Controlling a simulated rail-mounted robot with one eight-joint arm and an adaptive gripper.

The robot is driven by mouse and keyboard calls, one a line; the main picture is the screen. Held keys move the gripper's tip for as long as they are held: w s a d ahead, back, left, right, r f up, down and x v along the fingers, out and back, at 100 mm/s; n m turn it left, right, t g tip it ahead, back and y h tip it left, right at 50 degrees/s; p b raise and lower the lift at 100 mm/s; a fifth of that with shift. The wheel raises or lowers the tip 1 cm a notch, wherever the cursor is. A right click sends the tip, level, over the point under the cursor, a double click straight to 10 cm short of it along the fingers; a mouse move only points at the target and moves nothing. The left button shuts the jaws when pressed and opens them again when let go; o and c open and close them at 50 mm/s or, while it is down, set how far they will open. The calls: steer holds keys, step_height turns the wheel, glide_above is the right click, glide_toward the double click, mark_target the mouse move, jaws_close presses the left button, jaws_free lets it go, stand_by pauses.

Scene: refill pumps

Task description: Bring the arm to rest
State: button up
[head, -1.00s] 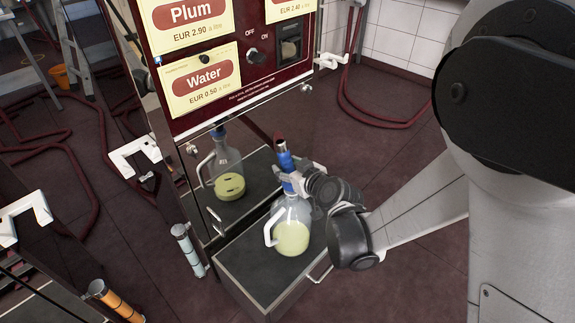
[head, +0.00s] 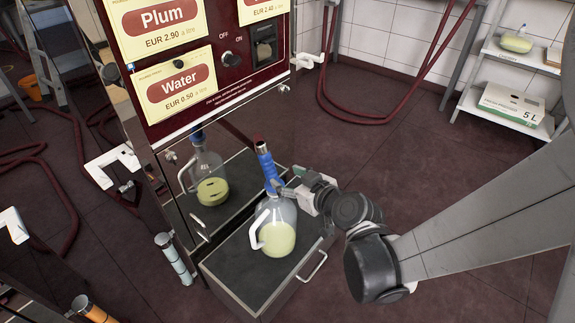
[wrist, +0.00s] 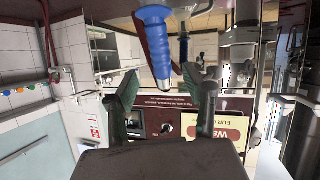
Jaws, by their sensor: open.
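My gripper (head: 294,187) is open beside the neck of a clear handled bottle (head: 279,235) holding pale yellow-green liquid. The bottle stands upright on the dark top of a pull-out drawer (head: 238,268). A blue piece with a metal tip (head: 266,166) rises at the bottle's mouth; I cannot tell how it is joined there. In the upside-down wrist view, this blue piece (wrist: 155,35) shows beyond the two spread fingers (wrist: 162,78). I see nothing held between the fingers.
The refill pump (head: 215,92) with Plum and Water labels stands close behind the bottle, and its shiny front mirrors the bottle. White hooks (head: 112,165) stick out at left. A shelf (head: 510,95) stands at back right. Open floor lies between.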

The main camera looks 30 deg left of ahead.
steer(key=shift+v, duration=0.8)
steer(key=w+d+r+m+t+h, duration=0.1)
steer(key=d+r+m+h, duration=0.15)
steer(key=d, duration=0.45)
steer(key=w+d+r+m+h, duration=0.1)
steer(key=d+r+m, duration=0.15)
steer(key=d, duration=0.55)
steer(key=w+d+r+m+t+h, duration=0.1)
steer(key=w+d+r+h, duration=0.15)
steer(key=d, duration=0.45)
steer(key=s+d+r+m+h, duration=0.2)
steer(key=s+d+m+h, duration=0.3)
steer(key=d, duration=0.7)
steer(key=s+d+r+m+h, duration=0.1)
steer(key=s+d+m, duration=0.2)
steer(key=s+d, duration=0.65)
step_height(320, 180, up, 19)
steer(key=w+d+p, duration=0.2)
steer(key=d+p, duration=0.1)
steer(key=p, duration=1.5)
steer(key=shift+f, duration=0.25)
